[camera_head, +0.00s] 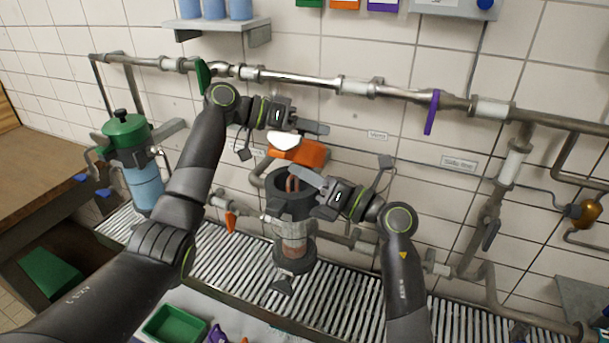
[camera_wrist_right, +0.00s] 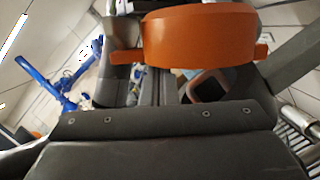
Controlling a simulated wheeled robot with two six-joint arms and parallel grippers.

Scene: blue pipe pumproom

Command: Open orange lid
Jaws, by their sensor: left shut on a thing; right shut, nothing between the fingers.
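The orange lid (camera_head: 312,153) is tipped up behind the dark filter housing (camera_head: 292,207), and a white patch shows at its upper left. The housing's top is open, with a reddish part visible inside. My left gripper (camera_head: 310,127) is at the lid's upper edge, shut on the lid; the exact contact is hard to see. My right gripper (camera_head: 308,176) is shut and empty, just in front of the lid and over the housing's right rim. In the right wrist view the lid (camera_wrist_right: 200,38) spans the top middle, close to the camera.
A steel pipe (camera_head: 300,79) with a purple handle (camera_head: 432,112) runs along the tiled wall above. A green-topped canister (camera_head: 128,131) stands at left. A slatted grate (camera_head: 230,262) lies below the housing, with a green bin (camera_head: 174,325) in front.

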